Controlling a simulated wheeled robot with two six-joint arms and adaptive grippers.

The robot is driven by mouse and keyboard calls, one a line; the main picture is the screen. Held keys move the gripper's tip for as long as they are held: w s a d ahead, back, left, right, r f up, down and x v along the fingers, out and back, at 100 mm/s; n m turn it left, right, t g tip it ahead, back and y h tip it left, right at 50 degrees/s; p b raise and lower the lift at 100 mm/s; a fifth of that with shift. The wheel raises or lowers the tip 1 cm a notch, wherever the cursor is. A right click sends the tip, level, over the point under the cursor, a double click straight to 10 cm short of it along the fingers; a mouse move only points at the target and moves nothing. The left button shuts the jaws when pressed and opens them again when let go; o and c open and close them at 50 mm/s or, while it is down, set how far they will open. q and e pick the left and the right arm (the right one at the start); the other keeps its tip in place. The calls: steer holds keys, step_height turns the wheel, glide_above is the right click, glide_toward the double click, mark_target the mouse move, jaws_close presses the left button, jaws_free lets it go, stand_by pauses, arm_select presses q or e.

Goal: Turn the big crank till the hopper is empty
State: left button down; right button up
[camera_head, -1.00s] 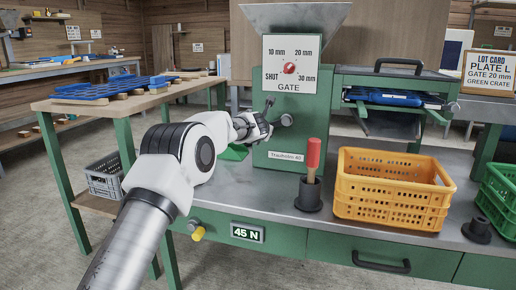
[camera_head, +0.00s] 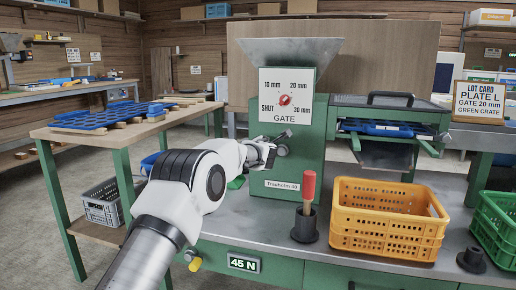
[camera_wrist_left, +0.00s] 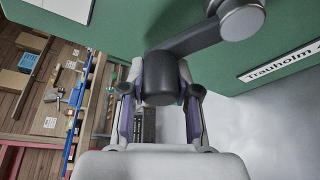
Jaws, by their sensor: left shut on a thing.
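The green machine (camera_head: 287,170) carries a grey metal hopper (camera_head: 291,48) on top; I cannot see inside it. The crank (camera_head: 282,150) is on the machine's front left. My left gripper (camera_head: 264,153) is shut on the crank's dark grip, which also shows between the fingers in the left wrist view (camera_wrist_left: 160,82). There the crank arm (camera_wrist_left: 203,36) runs from the grip up right to the hub. The gate dial (camera_head: 285,100) has a red knob; its exact setting is too small to read surely. My right gripper is out of view.
An orange crate (camera_head: 388,240) stands right of a red-handled tool (camera_head: 309,188) in a dark cup. A green crate (camera_head: 494,230) is at the right edge. A lot card (camera_head: 483,101) reads plate L, gate 20 mm, green crate. The display (camera_head: 243,263) reads 45 N.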

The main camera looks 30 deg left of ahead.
arm_select(q)
steer(key=shift+w+d+f+m, duration=0.1)
steer(key=shift+d+f+m, duration=0.2)
steer(key=shift+d+f, duration=0.2)
steer(key=c, duration=1.1)
jaws_free()
steer(key=shift+c, duration=0.2)
steer(key=o, duration=0.3)
steer(key=shift+d+r, duration=0.1)
steer(key=shift+d, duration=0.15)
steer(key=shift+r, duration=0.2)
steer(key=shift+a+r, duration=0.1)
steer(key=shift+a, duration=0.15)
steer(key=v, duration=1.2)
